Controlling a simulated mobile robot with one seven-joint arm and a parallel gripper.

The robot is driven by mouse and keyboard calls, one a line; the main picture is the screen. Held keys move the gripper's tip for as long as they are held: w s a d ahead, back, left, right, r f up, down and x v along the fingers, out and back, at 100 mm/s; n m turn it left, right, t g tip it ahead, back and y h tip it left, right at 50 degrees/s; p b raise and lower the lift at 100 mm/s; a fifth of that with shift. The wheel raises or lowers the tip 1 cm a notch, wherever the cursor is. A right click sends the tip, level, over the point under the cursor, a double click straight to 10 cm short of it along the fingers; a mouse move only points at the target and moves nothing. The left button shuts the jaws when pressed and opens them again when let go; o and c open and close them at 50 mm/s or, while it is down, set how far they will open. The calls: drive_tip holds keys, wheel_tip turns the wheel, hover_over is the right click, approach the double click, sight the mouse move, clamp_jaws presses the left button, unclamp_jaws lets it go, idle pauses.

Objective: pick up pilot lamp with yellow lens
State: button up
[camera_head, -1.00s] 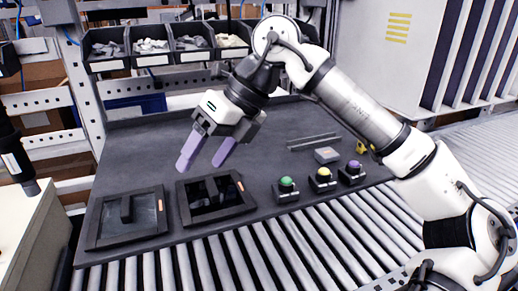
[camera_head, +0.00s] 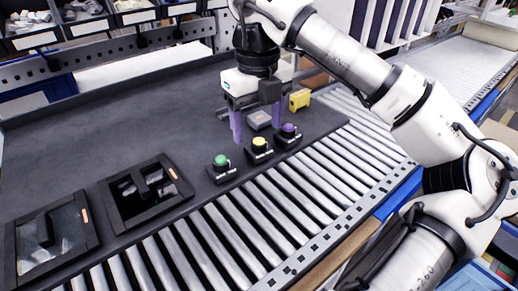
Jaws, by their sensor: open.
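The pilot lamp with yellow lens (camera_head: 259,143) stands upright on the dark mat, near its front edge, between a green-lensed lamp (camera_head: 220,161) and a purple-lensed lamp (camera_head: 289,130). My gripper (camera_head: 257,127) points down above and around the yellow lamp's area, with its two purple fingers apart. The left finger ends close to the left of the yellow lamp, and the right finger comes down behind or beside it toward the purple lamp. I cannot tell whether either finger touches a lamp. Nothing shows between the fingers as held.
A small grey box (camera_head: 259,120) lies just behind the lamps, and a yellow block (camera_head: 299,99) sits to its right. Two black framed trays (camera_head: 108,205) are at the left. Metal rollers (camera_head: 250,215) run along the front. The mat's middle (camera_head: 110,120) is clear.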

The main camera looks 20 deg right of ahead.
sight(259, 139)
drive_tip(key=shift+s+f+p, duration=0.15)
drive_tip(key=shift+f+p, duration=0.9)
drive_tip(key=shift+f, duration=1.8)
drive_tip(key=c, duration=1.2)
